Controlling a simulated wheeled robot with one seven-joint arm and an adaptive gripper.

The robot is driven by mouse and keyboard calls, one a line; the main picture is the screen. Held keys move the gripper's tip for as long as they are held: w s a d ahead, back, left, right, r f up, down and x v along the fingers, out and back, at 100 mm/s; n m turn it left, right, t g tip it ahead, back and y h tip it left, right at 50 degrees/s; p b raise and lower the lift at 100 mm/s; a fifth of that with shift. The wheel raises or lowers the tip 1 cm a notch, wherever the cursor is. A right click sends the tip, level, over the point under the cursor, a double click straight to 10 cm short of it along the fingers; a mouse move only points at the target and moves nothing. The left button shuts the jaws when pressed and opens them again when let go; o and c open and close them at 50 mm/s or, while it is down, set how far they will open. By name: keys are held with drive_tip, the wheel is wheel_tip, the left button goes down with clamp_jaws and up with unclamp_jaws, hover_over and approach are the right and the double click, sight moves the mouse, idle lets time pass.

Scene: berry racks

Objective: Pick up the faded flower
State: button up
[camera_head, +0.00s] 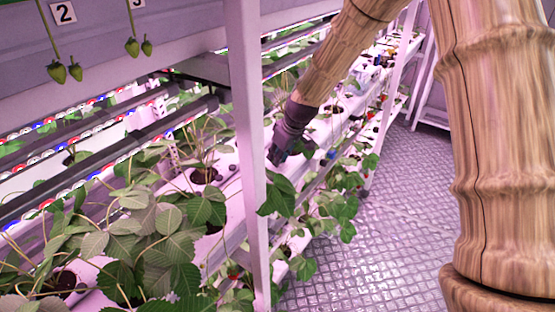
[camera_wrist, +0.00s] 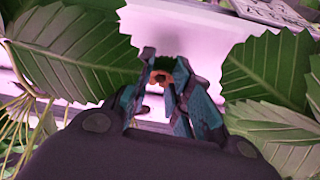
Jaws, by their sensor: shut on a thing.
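The faded flower (camera_wrist: 160,77) is a small orange-brown thing with a dark centre in the wrist view. It sits at the tips of my gripper (camera_wrist: 157,88), whose fingers are closed in on it. In the head view my gripper (camera_head: 276,156) reaches down beside the pale planting channel, among leaves. The flower cannot be made out there; it is too small or hidden.
Large green leaves (camera_wrist: 70,50) crowd the left of the wrist view, and more leaves (camera_wrist: 265,70) stand on the right. A white rack post (camera_head: 247,150) rises left of my gripper in the head view. The tiled aisle floor (camera_head: 385,225) is clear.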

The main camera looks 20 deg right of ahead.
drive_tip(key=shift+r+b, duration=0.65)
drive_tip(key=shift+r, duration=0.15)
drive_tip(key=shift+r+b, duration=0.5)
drive_tip(key=shift+r, duration=0.45)
drive_tip(key=s+a+r+b, duration=0.1)
drive_tip(key=s+b, duration=0.3)
drive_tip(key=s, duration=1.2)
drive_tip(key=shift+a+r+b, duration=0.25)
drive_tip(key=shift+a+b, duration=0.05)
drive_tip(key=shift+a, duration=0.05)
drive_tip(key=shift+o, duration=0.2)
clamp_jaws()
drive_tip(key=shift+w+f, duration=0.1)
drive_tip(key=shift+f, duration=0.05)
